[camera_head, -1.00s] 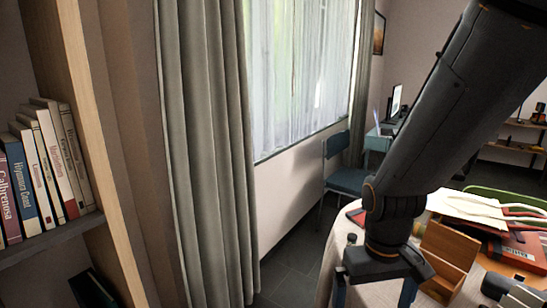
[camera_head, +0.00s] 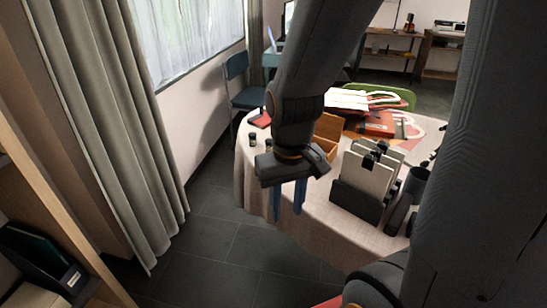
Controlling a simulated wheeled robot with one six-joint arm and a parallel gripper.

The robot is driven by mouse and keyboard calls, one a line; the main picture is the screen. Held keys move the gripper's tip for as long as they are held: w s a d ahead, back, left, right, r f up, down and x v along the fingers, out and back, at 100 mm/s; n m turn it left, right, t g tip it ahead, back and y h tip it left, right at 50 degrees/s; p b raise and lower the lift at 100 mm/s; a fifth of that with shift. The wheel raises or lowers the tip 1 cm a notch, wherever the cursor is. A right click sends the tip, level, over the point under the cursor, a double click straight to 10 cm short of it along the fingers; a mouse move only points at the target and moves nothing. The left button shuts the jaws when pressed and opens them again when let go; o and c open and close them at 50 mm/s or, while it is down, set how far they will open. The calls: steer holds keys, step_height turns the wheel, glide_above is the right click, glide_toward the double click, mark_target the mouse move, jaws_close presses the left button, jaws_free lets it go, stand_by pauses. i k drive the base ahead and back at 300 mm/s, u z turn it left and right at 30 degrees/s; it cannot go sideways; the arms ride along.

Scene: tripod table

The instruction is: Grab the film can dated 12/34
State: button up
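Two small dark cylinders that may be film cans stand near the left edge of the round table (camera_head: 328,222): one small cylinder (camera_head: 253,139) and another beside it (camera_head: 268,145). They are too small for any date to be read. My gripper (camera_head: 288,212) points down in front of the table's near left edge, below and to the right of the cylinders in the picture. Its two blue fingers are apart with nothing visible between them. My wrist and arm hide part of the table behind them.
A wooden box (camera_head: 327,128), a black holder with papers (camera_head: 358,200), a dark cup (camera_head: 416,180) and a red book (camera_head: 375,124) crowd the table. A blue chair (camera_head: 248,88) stands behind at left. Grey curtain (camera_head: 110,120) and shelf are left. Floor (camera_head: 215,245) between is clear.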

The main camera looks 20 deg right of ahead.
mark_target(269, 148)
steer(key=z, duration=2.05)
steer(key=k, duration=1.15)
steer(key=u, duration=1.55)
